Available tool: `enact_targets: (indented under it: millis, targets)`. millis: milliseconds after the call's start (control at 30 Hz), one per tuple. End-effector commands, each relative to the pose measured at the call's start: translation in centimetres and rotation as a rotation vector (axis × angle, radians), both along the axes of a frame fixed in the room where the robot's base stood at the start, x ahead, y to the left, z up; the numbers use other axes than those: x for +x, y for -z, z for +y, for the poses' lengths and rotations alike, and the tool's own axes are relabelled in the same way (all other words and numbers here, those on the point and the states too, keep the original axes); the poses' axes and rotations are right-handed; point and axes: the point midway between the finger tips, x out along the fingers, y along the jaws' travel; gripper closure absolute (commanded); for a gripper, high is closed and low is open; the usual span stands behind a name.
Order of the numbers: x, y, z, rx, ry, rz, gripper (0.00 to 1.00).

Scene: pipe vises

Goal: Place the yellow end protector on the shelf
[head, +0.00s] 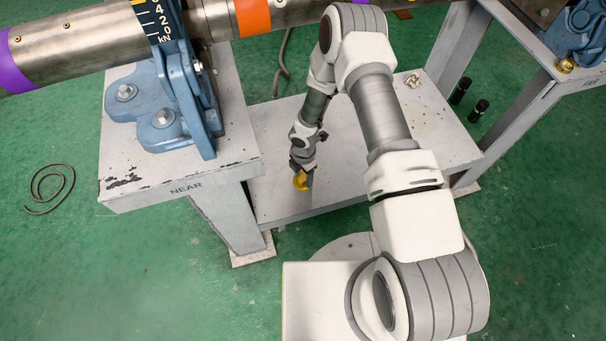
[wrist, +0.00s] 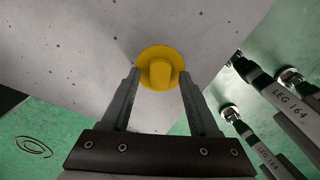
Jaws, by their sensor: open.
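The yellow end protector (head: 300,182) is at the tip of my gripper, over the low grey shelf (head: 265,195) between the stands. In the wrist view the protector (wrist: 160,68) shows a round flange with a raised knob, and it appears to lie on the pale shelf surface (wrist: 85,45). My gripper (wrist: 158,74) is open, with one finger on each side of the protector. A little gap seems to show beside the knob; whether the fingers touch the flange I cannot tell. In the head view my gripper (head: 302,166) points down and its fingers are small.
The NEAR stand (head: 130,190) carries a blue vise (head: 165,105) and a steel pipe (head: 85,55). The FAR stand (head: 535,85) is at upper right. A small pale object (head: 412,80) lies on the shelf's far part. Black cylinders (head: 470,100) stand on the green floor.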

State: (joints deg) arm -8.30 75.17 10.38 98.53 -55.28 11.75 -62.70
Motion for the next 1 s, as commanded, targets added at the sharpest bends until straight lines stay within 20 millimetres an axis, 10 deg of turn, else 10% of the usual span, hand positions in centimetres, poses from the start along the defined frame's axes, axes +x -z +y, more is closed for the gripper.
enact_targets:
  millis: [600,1000]
  targets:
    - [0.1,-11.0,-0.1,0.001,0.001,-0.002,0.39]
    - [0.6,-13.4,-0.5,-0.009,0.028,-0.013,0.39]
